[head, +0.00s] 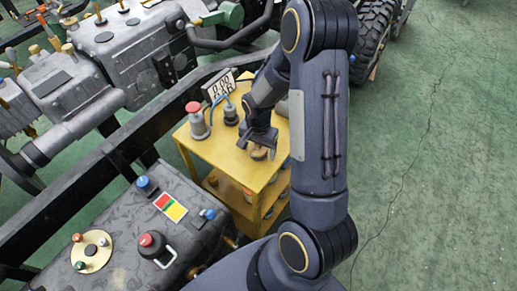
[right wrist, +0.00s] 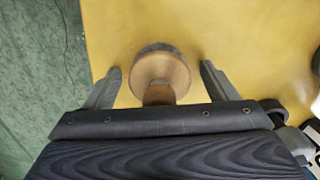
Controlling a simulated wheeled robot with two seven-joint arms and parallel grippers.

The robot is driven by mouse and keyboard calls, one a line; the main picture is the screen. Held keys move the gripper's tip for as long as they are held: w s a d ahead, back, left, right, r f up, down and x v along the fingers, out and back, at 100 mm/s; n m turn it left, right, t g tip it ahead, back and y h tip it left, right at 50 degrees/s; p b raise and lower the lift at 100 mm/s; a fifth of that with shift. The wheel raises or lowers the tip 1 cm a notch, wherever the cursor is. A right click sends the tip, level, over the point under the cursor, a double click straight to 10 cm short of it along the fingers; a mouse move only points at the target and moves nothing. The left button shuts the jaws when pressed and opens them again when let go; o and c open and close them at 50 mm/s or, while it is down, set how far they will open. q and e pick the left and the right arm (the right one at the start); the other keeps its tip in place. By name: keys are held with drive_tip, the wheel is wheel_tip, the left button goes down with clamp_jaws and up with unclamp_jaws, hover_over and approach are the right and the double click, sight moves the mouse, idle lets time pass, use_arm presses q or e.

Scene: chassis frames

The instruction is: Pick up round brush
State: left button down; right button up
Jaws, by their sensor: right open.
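The round brush (head: 259,154), a small brown round-headed piece with a short handle, is on the top of the yellow cart (head: 222,160), near its right edge. My right gripper (head: 257,141) is directly over it, pointing down. In the right wrist view the brush (right wrist: 160,72) has a wooden face with a dark rim and sits between the two open fingers of my right gripper (right wrist: 160,70), with a gap on each side. Part of its handle is hidden by the gripper body. My left gripper is not in view.
On the cart, a red-topped grey cylinder (head: 196,120), a small dark cylinder (head: 230,114) and a black-and-white labelled device (head: 220,86) stand left of the gripper. The dark chassis rail (head: 125,145) runs along the left. Green floor (head: 435,170) lies open at right.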

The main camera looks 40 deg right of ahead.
drive_tip(key=c, duration=1.1)
drive_tip(key=shift+r, duration=0.1)
drive_tip(key=shift+r, duration=0.45)
wheel_tip(320, 180, up, 3)
drive_tip(key=shift+s+a+f, duration=0.1)
drive_tip(key=s+a+r, duration=0.2)
drive_tip(key=s+r, duration=0.1)
drive_tip(key=s, duration=0.1)
drive_tip(key=s+a+r, duration=0.3)
drive_tip(key=s+a+r+p, duration=0.1)
drive_tip(key=s+a+r, duration=0.1)
drive_tip(key=s+r, duration=0.1)
drive_tip(key=shift+s+a+r, duration=0.1)
drive_tip(key=shift+s+a, duration=0.15)
drive_tip(key=shift+s, duration=0.55)
